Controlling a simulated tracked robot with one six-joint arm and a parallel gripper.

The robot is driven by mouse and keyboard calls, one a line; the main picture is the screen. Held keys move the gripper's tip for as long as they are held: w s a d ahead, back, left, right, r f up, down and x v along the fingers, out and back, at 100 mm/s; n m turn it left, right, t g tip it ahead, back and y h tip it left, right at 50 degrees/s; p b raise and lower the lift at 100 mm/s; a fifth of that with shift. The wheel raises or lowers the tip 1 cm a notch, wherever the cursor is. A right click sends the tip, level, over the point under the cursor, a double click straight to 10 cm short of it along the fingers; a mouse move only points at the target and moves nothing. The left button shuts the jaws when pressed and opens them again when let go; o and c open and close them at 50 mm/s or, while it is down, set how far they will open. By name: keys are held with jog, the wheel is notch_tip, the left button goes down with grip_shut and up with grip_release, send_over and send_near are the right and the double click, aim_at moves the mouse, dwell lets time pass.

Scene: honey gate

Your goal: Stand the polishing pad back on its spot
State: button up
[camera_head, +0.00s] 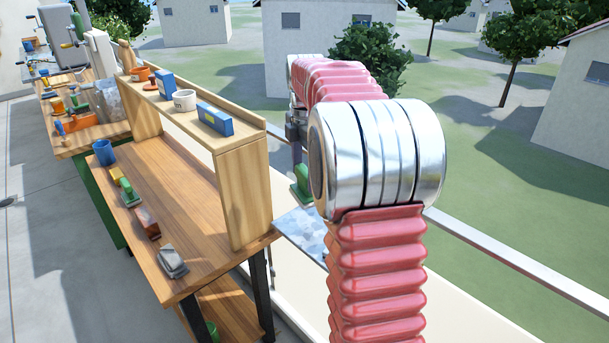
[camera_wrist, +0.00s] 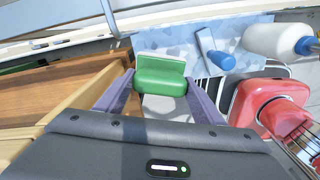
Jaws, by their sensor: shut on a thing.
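My gripper (camera_wrist: 160,88) is shut on a green block (camera_wrist: 160,75) with a pale edge, which I take to be the polishing pad. In the head view the green block (camera_head: 301,186) hangs beyond the right end of the wooden workbench (camera_head: 178,210), above a blue patterned mat (camera_head: 302,232). My arm partly hides the gripper there. On the bench, along the front edge, stand a blue cup (camera_head: 104,152), a green-handled tool (camera_head: 130,195), a brown block (camera_head: 148,224) and a grey block (camera_head: 172,262). I cannot tell which place is the pad's spot.
The bench's shelf (camera_head: 235,140) and its upright end panel (camera_head: 245,195) stand between bench top and gripper. The wrist view shows a blue-handled tool (camera_wrist: 220,60), a white cylinder (camera_wrist: 275,40) and a red object (camera_wrist: 265,98) on the right. Much of the bench top is bare.

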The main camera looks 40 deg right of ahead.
aim_at(304, 192)
jog(key=shift+f, duration=0.45)
jog(key=shift+a+r, duration=0.1)
jog(key=shift+r, duration=0.1)
jog(key=shift+f, duration=3.05)
jog(key=shift+f, duration=0.95)
jog(key=o, duration=1.4)
jog(key=shift+r, duration=0.15)
